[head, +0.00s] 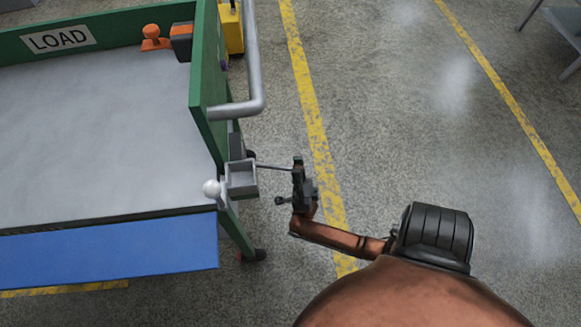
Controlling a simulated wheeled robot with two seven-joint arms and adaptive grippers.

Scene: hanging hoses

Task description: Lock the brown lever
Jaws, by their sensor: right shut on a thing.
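My right gripper (298,184) is dark and stands just off the right side of the green-framed cart. A thin dark rod (273,168) runs from a small grey box bracket (242,179) on the cart's side to the gripper. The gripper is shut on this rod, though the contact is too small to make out. The rod looks dark, and I cannot tell whether it is the brown lever; no other clearly brown lever shows. A white ball knob (211,188) sits left of the bracket. My left gripper is not in view.
The cart (100,130) has a grey top, a blue front panel (110,250) and a LOAD sign (58,39). A grey bent handle (252,60) projects from its right side. An orange knob (152,32) stands at the back. Open floor lies to the right.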

